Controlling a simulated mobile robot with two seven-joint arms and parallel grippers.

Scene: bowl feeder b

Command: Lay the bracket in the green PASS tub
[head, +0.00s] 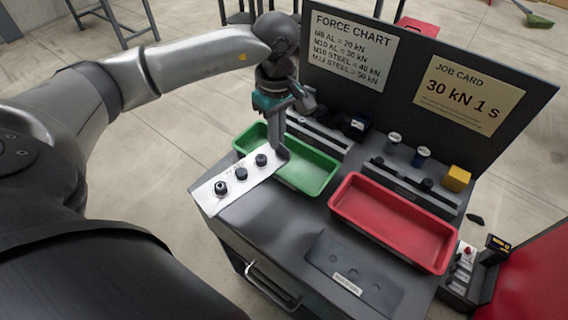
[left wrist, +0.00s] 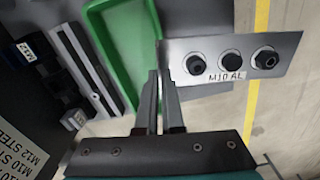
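The bracket (head: 232,188) is a pale metal plate with three black bolts and an upturned end. The left wrist view shows the bracket (left wrist: 210,74) with its "M10 AL" marking. My left gripper (head: 281,120) is shut on the bracket's end; its fingers (left wrist: 160,88) pinch the edge in the left wrist view. The plate is held out to the left, over the bench's left edge in the head view. The green tub (head: 318,184) is empty where visible, just right of the bracket; it also shows in the left wrist view (left wrist: 96,40). My right gripper is not in view.
An empty red tub (head: 340,212) stands right of the green one. Behind are dark rails (head: 400,180), small cylinders (head: 421,156) and a yellow block (head: 456,178). A dark panel with a force chart (head: 352,50) and job card (head: 468,98) rises at the back.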

